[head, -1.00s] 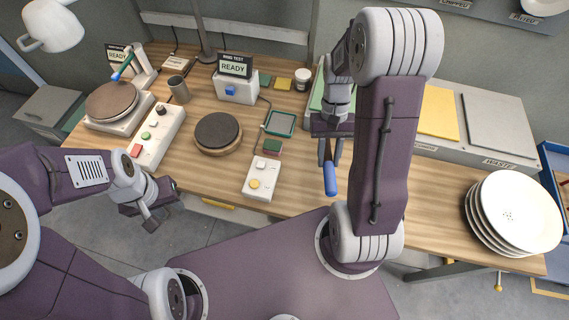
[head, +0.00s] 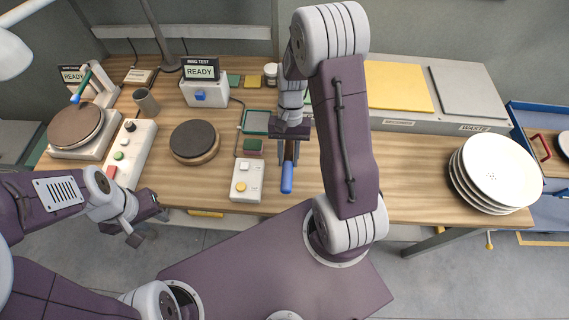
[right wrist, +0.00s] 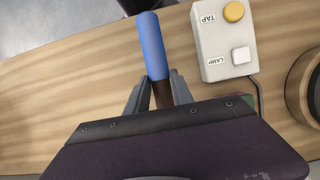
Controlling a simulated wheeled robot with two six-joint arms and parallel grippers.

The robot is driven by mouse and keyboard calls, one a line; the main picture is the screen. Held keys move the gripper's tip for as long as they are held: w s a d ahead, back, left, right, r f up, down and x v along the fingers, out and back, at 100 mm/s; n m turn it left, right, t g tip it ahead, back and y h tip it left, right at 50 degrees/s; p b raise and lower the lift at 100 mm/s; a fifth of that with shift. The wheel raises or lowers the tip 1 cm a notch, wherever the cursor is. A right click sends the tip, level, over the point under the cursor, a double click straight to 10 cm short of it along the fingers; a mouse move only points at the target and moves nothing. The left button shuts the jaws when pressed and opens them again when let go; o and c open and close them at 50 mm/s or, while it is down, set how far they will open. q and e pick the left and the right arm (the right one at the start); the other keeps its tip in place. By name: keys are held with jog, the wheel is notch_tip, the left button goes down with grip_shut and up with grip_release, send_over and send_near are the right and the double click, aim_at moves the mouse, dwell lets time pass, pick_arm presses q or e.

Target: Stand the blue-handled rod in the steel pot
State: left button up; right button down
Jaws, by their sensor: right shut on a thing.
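The blue-handled rod (head: 287,178) is held in my right gripper (head: 289,154), its blue handle pointing toward the front edge of the table. In the right wrist view the blue handle (right wrist: 152,45) sticks out beyond the two fingers (right wrist: 154,92), which are shut around a darker part of the rod. The rod's other end is hidden behind the gripper. The steel pot (head: 147,102), a small grey cylinder, stands at the back left of the table, well left of the rod. My left gripper (head: 146,228) is low at the front left, empty, its fingers apart.
A switch box (head: 253,180) lies just left of the rod. A READY box (head: 206,91) stands behind, and a turntable (head: 76,127) at left. Plates (head: 497,170) are stacked at right.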

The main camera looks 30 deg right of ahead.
aim_at(285, 166)
jog(key=shift+w+a+f, duration=0.25)
jog(key=shift+a+f, duration=0.05)
jog(key=shift+a, duration=0.15)
notch_tip(285, 166, down, 3)
jog(key=shift+s+f, duration=0.1)
jog(key=shift+f, duration=0.45)
jog(key=shift+f, duration=0.15)
jog(key=c, duration=1.1)
grip_release()
